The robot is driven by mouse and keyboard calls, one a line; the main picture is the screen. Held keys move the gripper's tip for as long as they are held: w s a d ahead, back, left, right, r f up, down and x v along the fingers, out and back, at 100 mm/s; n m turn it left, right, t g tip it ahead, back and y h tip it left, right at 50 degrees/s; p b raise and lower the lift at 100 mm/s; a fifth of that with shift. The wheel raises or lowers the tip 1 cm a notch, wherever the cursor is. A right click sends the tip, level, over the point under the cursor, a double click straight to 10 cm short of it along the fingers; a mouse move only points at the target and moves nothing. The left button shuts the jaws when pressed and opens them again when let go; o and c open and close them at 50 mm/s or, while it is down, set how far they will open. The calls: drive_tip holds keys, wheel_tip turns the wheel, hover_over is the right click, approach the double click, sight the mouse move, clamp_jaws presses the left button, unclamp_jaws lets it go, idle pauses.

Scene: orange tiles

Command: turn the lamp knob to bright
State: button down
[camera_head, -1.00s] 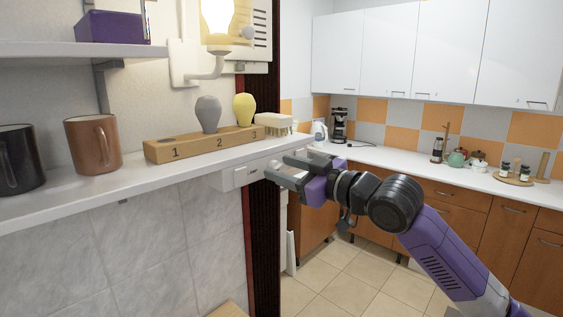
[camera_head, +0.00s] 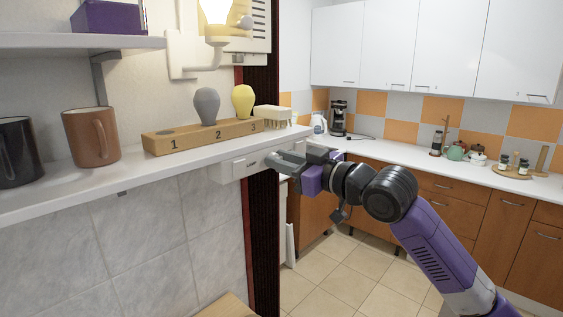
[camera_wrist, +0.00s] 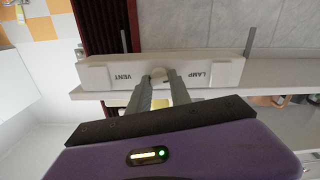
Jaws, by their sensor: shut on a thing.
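A white control panel (camera_head: 236,168) is fixed under the front of the shelf. In the wrist view the panel (camera_wrist: 210,63) appears upside down, with the words VENT and LAMP on it. A pale round knob (camera_wrist: 158,72) sits between the two words. My gripper (camera_wrist: 161,77) is shut on the knob, with a finger at each side. The fingers hide part of it, so its pointer setting cannot be read. In the head view my gripper (camera_head: 275,160) reaches the panel from the right. The lamp bulb (camera_head: 215,9) above the shelf glows pale yellow.
The shelf (camera_head: 130,182) holds a brown mug (camera_head: 88,138), a dark mug (camera_head: 17,153), a numbered wooden block (camera_head: 196,136) with grey and yellow bulbs, and a brush (camera_head: 271,116). Kitchen counters stand at the right; the tiled floor between is clear.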

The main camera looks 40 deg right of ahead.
drive_tip(key=c, duration=1.2)
unclamp_jaws()
drive_tip(key=s+b, duration=0.3)
drive_tip(key=s, duration=0.5)
drive_tip(key=shift+d, duration=0.1)
